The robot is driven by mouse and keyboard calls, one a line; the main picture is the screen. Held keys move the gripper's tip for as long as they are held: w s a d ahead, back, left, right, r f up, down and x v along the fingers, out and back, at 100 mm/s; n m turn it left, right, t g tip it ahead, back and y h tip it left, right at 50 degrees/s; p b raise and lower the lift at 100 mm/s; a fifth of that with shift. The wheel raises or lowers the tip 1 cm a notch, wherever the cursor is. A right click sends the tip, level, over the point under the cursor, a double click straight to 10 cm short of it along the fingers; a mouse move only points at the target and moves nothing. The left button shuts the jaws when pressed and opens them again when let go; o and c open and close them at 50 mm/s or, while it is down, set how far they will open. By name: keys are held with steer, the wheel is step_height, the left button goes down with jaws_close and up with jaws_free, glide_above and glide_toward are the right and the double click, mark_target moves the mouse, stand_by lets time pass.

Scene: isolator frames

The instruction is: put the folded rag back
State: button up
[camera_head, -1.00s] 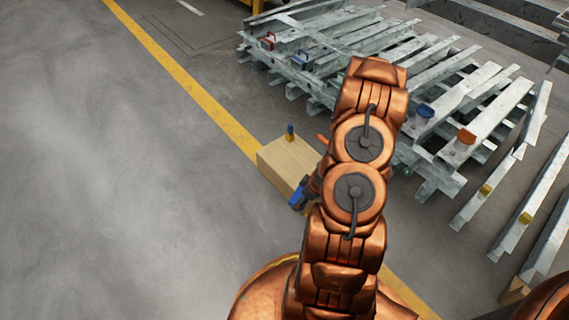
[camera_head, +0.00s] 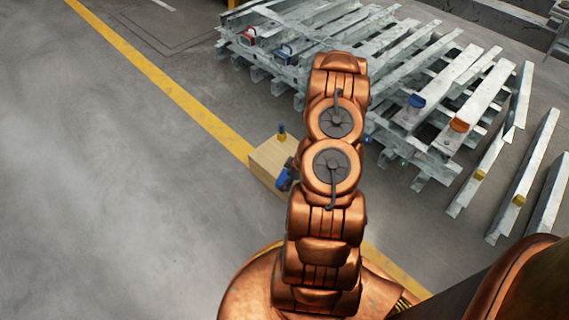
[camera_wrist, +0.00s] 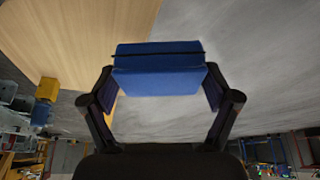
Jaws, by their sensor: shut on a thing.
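The folded rag (camera_wrist: 158,82) is a thick blue pad with a dark line along it. In the wrist view it sits between the two dark fingers of my gripper (camera_wrist: 160,88), which is shut on it. In the head view a blue patch (camera_head: 283,179) with dark parts shows just left of my copper arm, in front of a wooden box; it looks like the held rag. Most of my gripper is hidden there by the arm. I cannot tell whether the rag touches anything below it.
The pale wooden box (camera_head: 265,160) stands by the yellow floor line (camera_head: 165,85), with a small blue-and-yellow object (camera_head: 282,132) on it. Grey metal frames (camera_head: 440,75) carry orange, blue and red clamps on the right. Open grey floor (camera_head: 90,200) lies left.

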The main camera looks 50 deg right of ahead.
steer(key=w+d, duration=0.4)
steer(key=w, duration=0.1)
steer(key=w+d+f, duration=0.1)
steer(key=w+d, duration=0.1)
steer(key=shift+w+d, duration=0.3)
steer(key=shift+d, duration=0.05)
steer(key=shift+w+d+f+b, duration=0.15)
steer(key=shift+f+b, duration=0.85)
steer(key=shift+f, duration=0.75)
steer(key=shift+f, duration=0.1)
steer(key=o, duration=1.1)
